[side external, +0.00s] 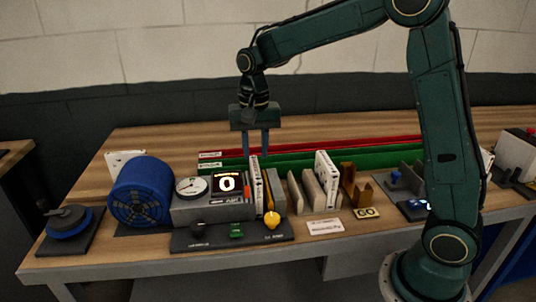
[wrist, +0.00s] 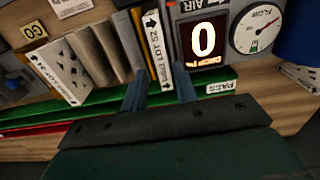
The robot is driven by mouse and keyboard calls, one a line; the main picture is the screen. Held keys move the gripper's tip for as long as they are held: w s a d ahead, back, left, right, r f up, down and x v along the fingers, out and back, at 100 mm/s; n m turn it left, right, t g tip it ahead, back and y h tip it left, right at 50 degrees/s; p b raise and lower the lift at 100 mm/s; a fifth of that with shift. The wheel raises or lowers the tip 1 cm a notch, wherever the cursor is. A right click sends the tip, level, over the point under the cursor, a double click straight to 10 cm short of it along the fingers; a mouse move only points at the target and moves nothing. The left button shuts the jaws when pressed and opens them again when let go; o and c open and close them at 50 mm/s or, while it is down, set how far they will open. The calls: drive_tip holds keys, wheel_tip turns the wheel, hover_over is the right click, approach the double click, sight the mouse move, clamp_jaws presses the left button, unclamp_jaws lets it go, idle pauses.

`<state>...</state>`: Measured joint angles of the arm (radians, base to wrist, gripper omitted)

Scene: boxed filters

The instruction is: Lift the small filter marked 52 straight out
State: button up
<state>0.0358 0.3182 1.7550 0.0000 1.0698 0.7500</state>
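The small filter, a thin white box marked LOT 52 with black arrows, shows in the wrist view (wrist: 154,45). In the side external view the thin white filter (side external: 257,184) stands upright in the grey test station beside the lit display. My gripper (side external: 257,153) is above it, pointing down, with its two blue-grey fingers apart. In the wrist view the open fingers (wrist: 160,70) lie toward either side of the filter's near end. I see no contact, and the gripper holds nothing. The filter's lower part is hidden in the station.
The display (side external: 227,184) reads 0, beside a dial gauge (side external: 191,187) and a blue fan (side external: 140,192). A rack (side external: 308,190) to the right holds a larger white filter (side external: 327,178). Green (side external: 340,157) and red (side external: 370,144) strips run behind. A yellow knob (side external: 271,220) is in front.

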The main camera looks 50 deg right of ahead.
sight(256, 167)
drive_tip(key=shift+f, duration=1.1)
drive_tip(key=shift+f, duration=0.1)
drive_tip(key=shift+a+f, duration=0.1)
drive_tip(key=shift+f, duration=2.4)
drive_tip(key=shift+c, duration=0.2)
clamp_jaws()
